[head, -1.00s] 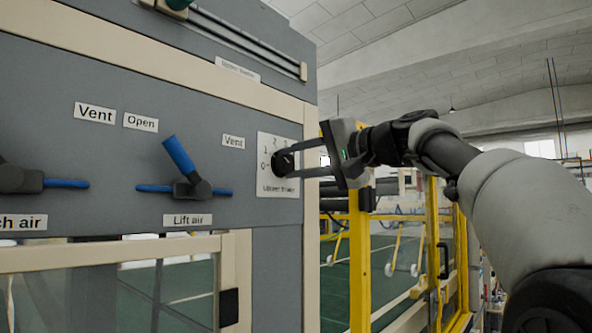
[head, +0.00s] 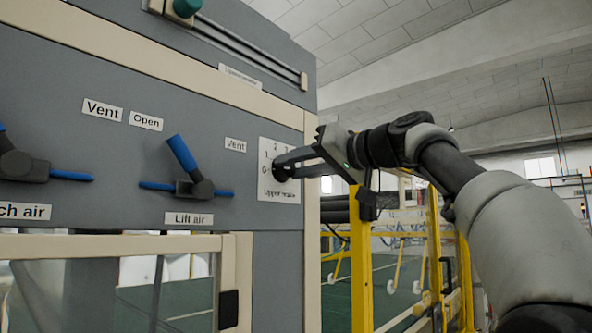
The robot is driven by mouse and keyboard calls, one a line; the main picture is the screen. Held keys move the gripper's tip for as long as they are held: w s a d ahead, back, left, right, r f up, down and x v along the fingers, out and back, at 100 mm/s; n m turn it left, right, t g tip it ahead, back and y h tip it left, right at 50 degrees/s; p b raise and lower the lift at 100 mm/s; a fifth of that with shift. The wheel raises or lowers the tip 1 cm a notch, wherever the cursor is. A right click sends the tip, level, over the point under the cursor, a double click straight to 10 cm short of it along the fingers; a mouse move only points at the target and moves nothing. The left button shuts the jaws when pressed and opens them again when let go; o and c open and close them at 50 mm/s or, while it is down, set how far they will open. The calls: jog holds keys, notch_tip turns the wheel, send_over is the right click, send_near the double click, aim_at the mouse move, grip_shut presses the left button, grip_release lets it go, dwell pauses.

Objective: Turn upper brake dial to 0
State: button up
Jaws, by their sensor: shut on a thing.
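The upper brake dial (head: 281,171) is a small black knob on a white plate (head: 279,192) at the right end of the grey panel. The plate carries numbers around the knob and a label below that reads as upper brake. My gripper (head: 284,166) reaches in from the right and is shut on the dial. Its fingers cover part of the dial and some of the numbers. The dial's pointer is too small and hidden to read; a 0 shows at its left.
Left of the dial are the Lift air valve (head: 190,178) with blue handles and another blue-handled valve (head: 30,168). A yellow post (head: 361,262) and railings stand below my arm at the right.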

dwell(0.4)
jog(key=o, duration=1)
jog(key=shift+o, duration=0.2)
jog(key=b+v, duration=0.3)
jog(key=v, duration=1.4)
jog(key=shift+s, duration=0.2)
jog(key=shift+d+f, duration=0.1)
